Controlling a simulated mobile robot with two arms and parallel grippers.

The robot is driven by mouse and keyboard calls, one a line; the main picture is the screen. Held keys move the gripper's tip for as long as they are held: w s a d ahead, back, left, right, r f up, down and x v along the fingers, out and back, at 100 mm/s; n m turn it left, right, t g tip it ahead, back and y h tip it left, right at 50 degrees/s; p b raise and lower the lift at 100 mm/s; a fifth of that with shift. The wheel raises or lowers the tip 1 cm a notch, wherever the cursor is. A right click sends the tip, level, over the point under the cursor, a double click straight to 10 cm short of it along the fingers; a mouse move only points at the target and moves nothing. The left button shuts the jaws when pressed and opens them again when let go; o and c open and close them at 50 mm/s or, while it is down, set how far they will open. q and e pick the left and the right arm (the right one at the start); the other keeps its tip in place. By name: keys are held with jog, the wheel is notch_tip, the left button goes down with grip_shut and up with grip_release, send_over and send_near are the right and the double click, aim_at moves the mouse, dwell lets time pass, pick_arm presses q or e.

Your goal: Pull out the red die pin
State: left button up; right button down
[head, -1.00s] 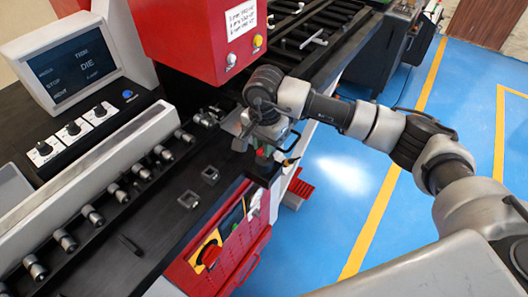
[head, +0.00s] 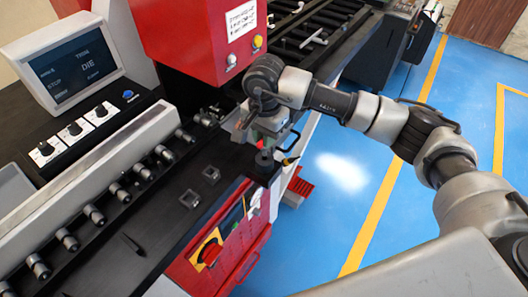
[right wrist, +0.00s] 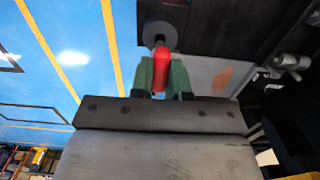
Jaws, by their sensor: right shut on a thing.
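The red die pin (head: 261,143) shows as a small red handle just above a dark grey round die (head: 264,160) at the right front corner of the black machine bed. My right gripper (head: 265,137) is over that die with its fingers around the handle. In the right wrist view the red pin (right wrist: 161,66) sits between the two green fingertips (right wrist: 161,80), which are shut on it. A short metal end shows between the handle and the round die (right wrist: 160,34). I cannot tell whether that end is still inside the die. My left gripper is out of view.
A red press head (head: 195,40) hangs over the bed left of my right arm. Two small square metal blocks (head: 211,174) lie on the bed. A red control panel (head: 215,250) is below its front edge. Blue floor on the right is clear.

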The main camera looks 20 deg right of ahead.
jog(key=shift+r+p, duration=0.95)
jog(key=shift+r, duration=1.6)
